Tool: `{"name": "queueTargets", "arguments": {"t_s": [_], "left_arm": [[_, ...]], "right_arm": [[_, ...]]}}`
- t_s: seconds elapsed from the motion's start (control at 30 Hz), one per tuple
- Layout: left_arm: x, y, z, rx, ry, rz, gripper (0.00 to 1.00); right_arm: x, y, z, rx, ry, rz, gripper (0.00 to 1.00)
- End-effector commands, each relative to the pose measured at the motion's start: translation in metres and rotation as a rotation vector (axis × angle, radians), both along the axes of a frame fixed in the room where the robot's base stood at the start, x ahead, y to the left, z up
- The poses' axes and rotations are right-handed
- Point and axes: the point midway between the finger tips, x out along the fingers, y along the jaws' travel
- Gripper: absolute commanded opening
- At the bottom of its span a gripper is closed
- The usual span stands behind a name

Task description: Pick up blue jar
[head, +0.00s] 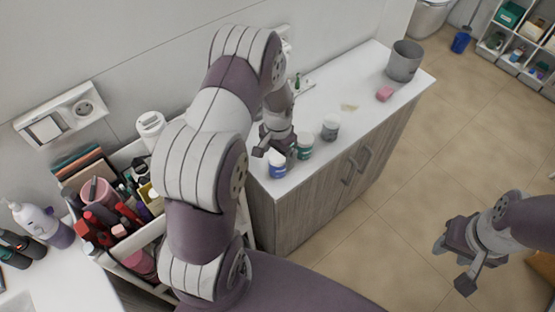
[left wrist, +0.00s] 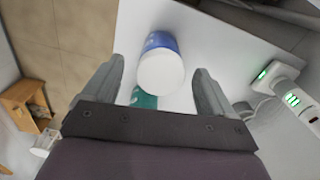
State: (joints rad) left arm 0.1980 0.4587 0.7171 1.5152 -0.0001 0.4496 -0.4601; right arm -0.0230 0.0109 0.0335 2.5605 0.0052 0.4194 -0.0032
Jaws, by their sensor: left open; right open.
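The blue jar (head: 277,170) with a white lid stands near the left front corner of the white cabinet top. In the left wrist view the blue jar (left wrist: 157,40) shows between the fingertips, lid toward the camera. My left gripper (head: 274,152) is open just above and behind the jar in the head view. In the left wrist view its fingers (left wrist: 158,68) lie on either side of the lid, with a gap on both sides. My right gripper (head: 453,265) is open and empty over the floor at the right.
A green jar (head: 304,147) stands close beside the blue one, and a grey jar (head: 330,129) stands further right. A filled organizer (head: 160,228) is at the left. The cabinet's middle is mostly clear.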

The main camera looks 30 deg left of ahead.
Motion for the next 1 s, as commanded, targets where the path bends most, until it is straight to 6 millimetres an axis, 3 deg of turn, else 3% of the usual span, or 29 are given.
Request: {"name": "queueTargets", "arguments": {"t_s": [0.1, 0.2, 0.47, 0.67, 0.9, 1.0], "left_arm": [[-0.001, 0.001, -0.018, -0.001, 0.007, 0.000, 0.86], [0.000, 0.001, -0.035, -0.001, 0.003, 0.000, 0.86], [0.001, 0.001, -0.041, 0.000, 0.000, 0.000, 0.86], [0.001, 0.001, -0.041, 0.000, 0.001, 0.000, 0.22], [0.001, 0.001, -0.040, 0.000, 0.000, 0.000, 0.22], [0.002, 0.001, -0.031, 0.000, -0.003, 0.000, 0.22]], "right_arm": [[0.000, 0.000, 0.019, 0.000, -0.001, 0.000, 0.43], [0.000, 0.000, 0.020, 0.000, -0.001, 0.000, 0.43], [0.000, 0.000, 0.018, 0.000, -0.001, 0.000, 0.43], [0.000, 0.000, 0.018, 0.000, -0.001, 0.000, 0.43], [0.000, 0.000, 0.018, 0.000, -0.001, 0.000, 0.43], [0.000, 0.000, 0.013, 0.000, -0.001, 0.000, 0.43]]}}
